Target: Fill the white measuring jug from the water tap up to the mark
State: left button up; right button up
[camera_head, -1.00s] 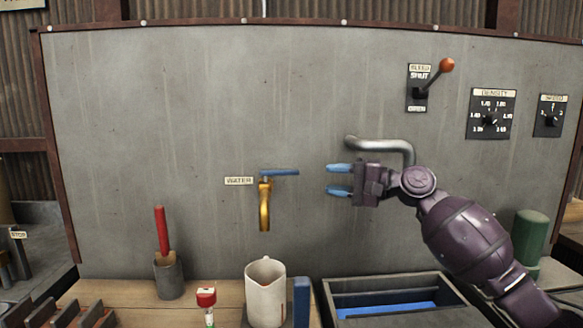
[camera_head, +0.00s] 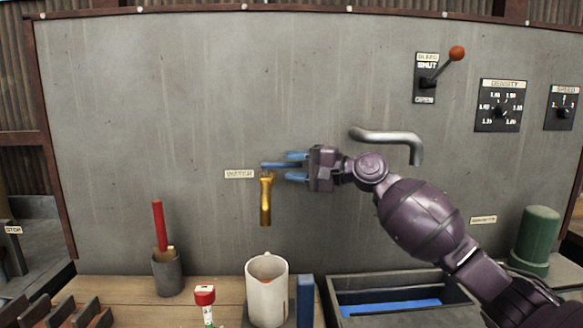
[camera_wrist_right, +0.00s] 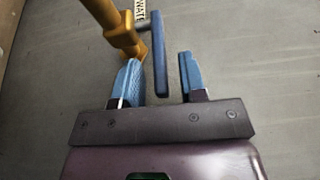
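The white measuring jug (camera_head: 267,300) stands upright on the wooden bench, below the brass water tap (camera_head: 266,200) on the grey panel. The tap has a blue lever handle (camera_head: 274,165) pointing right. My right gripper (camera_head: 290,167) is at the lever, with its blue fingers apart. In the right wrist view the lever (camera_wrist_right: 160,62) lies between the two open fingertips (camera_wrist_right: 158,72), with a gap to the right finger; contact with the left finger is unclear. My left gripper is not in view.
A blue block (camera_head: 305,300) stands right of the jug, and a red-capped item (camera_head: 205,300) left of it. A grey pot (camera_head: 167,272) holds a red-handled tool. A dark trough (camera_head: 350,285) lies right. A bent grey pipe (camera_head: 385,136) juts out above my right arm.

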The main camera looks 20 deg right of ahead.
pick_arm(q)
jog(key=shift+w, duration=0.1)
pick_arm(e)
jog(key=shift+w+a, duration=0.3)
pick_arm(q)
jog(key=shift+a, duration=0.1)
pick_arm(e)
grip_shut()
